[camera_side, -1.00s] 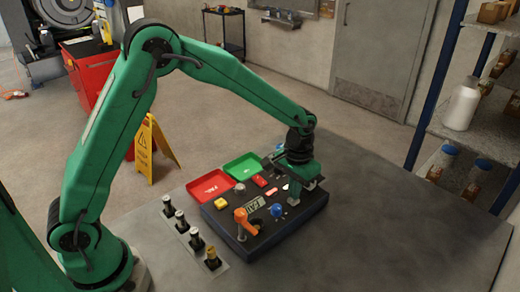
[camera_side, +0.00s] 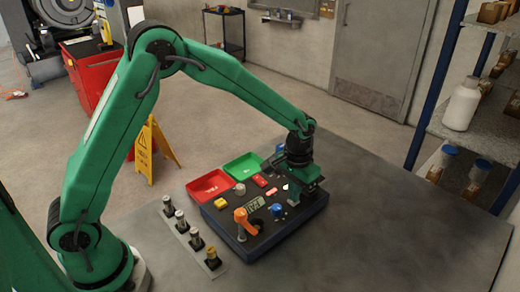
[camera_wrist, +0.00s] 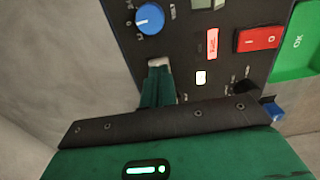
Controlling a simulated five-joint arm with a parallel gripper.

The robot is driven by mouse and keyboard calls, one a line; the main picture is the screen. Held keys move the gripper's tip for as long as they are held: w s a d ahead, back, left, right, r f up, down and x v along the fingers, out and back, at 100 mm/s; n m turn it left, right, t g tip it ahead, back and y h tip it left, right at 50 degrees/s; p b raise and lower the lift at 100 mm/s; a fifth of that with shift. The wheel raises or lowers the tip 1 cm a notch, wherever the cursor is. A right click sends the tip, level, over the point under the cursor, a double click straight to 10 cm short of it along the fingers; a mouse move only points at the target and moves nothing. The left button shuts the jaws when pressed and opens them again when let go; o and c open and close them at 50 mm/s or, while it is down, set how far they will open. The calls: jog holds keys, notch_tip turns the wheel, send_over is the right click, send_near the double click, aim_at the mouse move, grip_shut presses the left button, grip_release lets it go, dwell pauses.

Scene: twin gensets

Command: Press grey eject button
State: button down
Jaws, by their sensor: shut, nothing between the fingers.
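My gripper (camera_wrist: 158,76) is shut and empty, its green fingers pointing at the dark control panel (camera_wrist: 190,40).
A blue knob (camera_wrist: 149,18), a red rocker switch (camera_wrist: 258,39) and a lit white button (camera_wrist: 201,77) are nearby. An orange lever (camera_side: 241,217) stands on the panel's near side. Red (camera_side: 208,185) and green (camera_side: 243,167) trays lie behind. Bare table is to the right.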

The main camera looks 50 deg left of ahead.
jog(key=shift+r, duration=0.1)
notch_tip(320, 180, up, 12)
dwell(1.8)
